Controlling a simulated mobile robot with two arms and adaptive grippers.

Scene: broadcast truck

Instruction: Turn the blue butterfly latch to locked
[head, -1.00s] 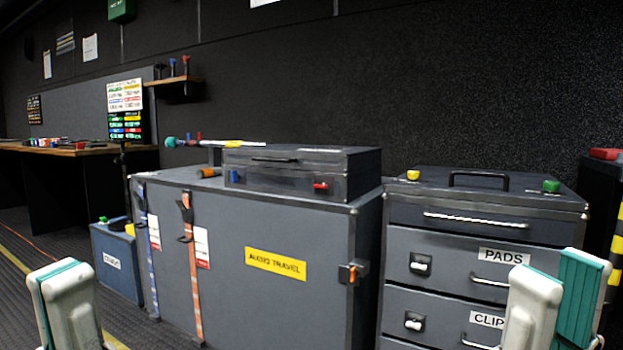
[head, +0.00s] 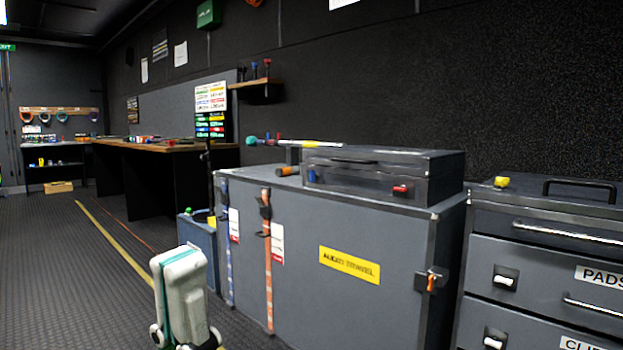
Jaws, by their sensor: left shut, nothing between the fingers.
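A small dark flat case (head: 384,176) lies on top of a large grey road case (head: 300,255). The blue latch (head: 312,176) is on the left of the small case's front, and a red latch (head: 400,188) is on its right. The blue latch is small here and I cannot tell how its wings are turned. My left gripper (head: 184,300) is at the lower left, in front of the road case and well short of the latch. It is shut and empty. My right gripper is out of view.
An orange latch (head: 431,282) sits on the road case's right front. A drawer cabinet (head: 545,250) stands at the right. A blue bin (head: 198,236) is beside the road case's left end. The floor (head: 60,270) at the left is clear.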

